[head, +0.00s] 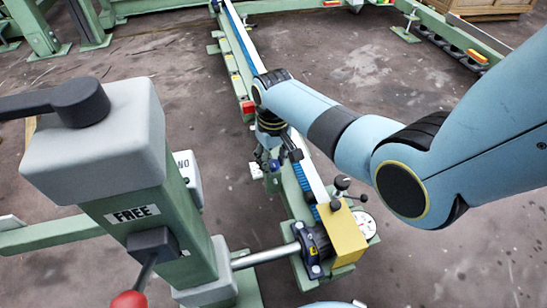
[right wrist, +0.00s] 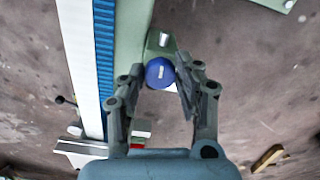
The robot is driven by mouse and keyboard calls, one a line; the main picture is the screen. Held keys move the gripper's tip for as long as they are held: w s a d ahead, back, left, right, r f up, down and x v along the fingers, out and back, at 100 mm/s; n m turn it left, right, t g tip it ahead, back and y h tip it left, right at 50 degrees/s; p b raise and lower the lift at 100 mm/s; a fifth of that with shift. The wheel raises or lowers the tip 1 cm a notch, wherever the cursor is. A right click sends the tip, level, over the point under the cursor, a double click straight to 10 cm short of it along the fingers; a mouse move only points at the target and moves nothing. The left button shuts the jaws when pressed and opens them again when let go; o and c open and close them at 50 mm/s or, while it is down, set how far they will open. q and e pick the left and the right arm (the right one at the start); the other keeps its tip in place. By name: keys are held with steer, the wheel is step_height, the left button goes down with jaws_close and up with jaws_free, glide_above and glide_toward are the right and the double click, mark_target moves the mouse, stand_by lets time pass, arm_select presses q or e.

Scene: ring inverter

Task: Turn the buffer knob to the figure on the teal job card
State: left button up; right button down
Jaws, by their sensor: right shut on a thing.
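My right gripper (right wrist: 163,80) is shut on a round blue knob (right wrist: 160,72), with one finger at each side of it. The knob has a small pale mark on its face, too small to read. It sits by a green bracket beside the rail. In the head view my right gripper (head: 271,160) reaches down to the rail's near part, and the blue knob (head: 274,165) shows only as a small spot between the fingers. I cannot make out a teal job card in either view. My left gripper is not in view.
A green post with a grey head (head: 95,145) and a FREE label stands at the left, with a red-balled lever (head: 128,300). The long rail (head: 240,45) runs away from me. A yellow block (head: 346,237) and white dial (head: 366,226) sit at its near end.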

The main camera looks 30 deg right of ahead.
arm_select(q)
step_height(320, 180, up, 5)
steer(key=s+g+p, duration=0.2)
arm_select(e)
steer(key=shift+r+n, duration=0.25)
steer(key=shift+n, duration=0.95)
steer(key=shift+n+p, duration=0.45)
steer(key=shift+n, duration=0.45)
steer(key=n+p, duration=0.1)
steer(key=n, duration=0.1)
steer(key=shift+f+n, duration=0.15)
steer(key=shift+n, duration=0.15)
steer(key=n, duration=0.2)
steer(key=shift+n+p, duration=0.35)
steer(key=shift+n, duration=0.05)
steer(key=n, duration=0.4)
steer(key=shift+d+f+p, duration=0.1)
steer(key=shift+p, duration=0.25)
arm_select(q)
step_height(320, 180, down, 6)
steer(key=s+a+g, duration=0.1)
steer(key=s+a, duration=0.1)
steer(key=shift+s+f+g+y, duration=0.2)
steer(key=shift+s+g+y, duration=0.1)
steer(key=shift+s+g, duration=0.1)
arm_select(e)
steer(key=shift+n, duration=1.4)
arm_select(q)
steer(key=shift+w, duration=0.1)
